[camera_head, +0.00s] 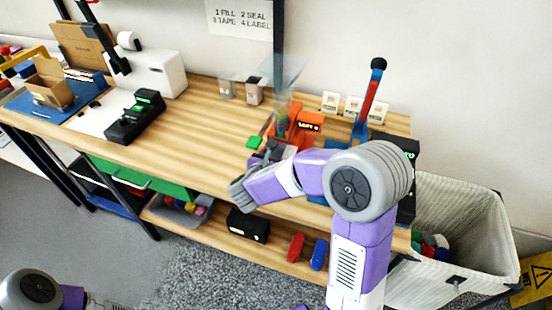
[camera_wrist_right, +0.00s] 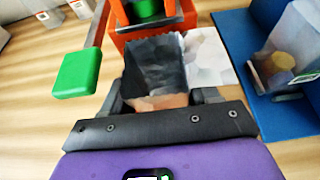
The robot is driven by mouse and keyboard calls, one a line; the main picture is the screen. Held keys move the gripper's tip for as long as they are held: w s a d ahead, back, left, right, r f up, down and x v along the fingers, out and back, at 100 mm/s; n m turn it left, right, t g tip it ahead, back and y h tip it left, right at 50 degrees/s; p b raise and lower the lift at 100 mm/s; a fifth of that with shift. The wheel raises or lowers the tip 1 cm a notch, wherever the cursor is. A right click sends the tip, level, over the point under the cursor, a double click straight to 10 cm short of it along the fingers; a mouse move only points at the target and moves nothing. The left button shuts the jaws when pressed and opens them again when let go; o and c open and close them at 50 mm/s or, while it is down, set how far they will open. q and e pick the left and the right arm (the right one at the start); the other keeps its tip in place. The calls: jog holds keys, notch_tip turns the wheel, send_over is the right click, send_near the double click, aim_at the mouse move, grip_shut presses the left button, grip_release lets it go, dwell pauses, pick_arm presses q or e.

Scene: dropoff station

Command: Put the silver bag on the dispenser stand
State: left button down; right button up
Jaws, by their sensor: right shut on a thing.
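The silver bag (camera_wrist_right: 155,66) shows in the right wrist view as a dark grey pouch with a jagged top edge. My right gripper (camera_wrist_right: 160,95) is shut on its lower part and holds it in front of the orange dispenser stand (camera_wrist_right: 187,14). In the head view the stand (camera_head: 298,128) has a small lit display and a clear funnel (camera_head: 283,72) above it. My right gripper (camera_head: 268,153) is just in front of the stand there, partly hidden by my arm, and the bag is hard to make out. My left gripper is out of view; only part of that arm shows at lower left.
A green paddle (camera_wrist_right: 76,73) is left of the bag, and a pale patterned plate (camera_wrist_right: 210,55) is right of it. A blue device (camera_wrist_right: 240,40) with a clear bag (camera_wrist_right: 292,48) is farther right. A black device (camera_head: 135,116) stands left on the wooden table (camera_head: 205,125).

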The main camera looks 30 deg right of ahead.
jog(key=shift+f, duration=0.15)
jog(key=shift+f, duration=0.1)
jog(key=o, duration=0.6)
jog(key=shift+b, duration=0.3)
jog(key=o, duration=0.4)
jog(key=shift+o, duration=0.2)
jog(key=shift+r+p, duration=0.3)
jog(key=shift+p, duration=0.15)
jog(key=p+v, duration=0.1)
jog(key=v, duration=1)
jog(key=shift+s+a, duration=0.3)
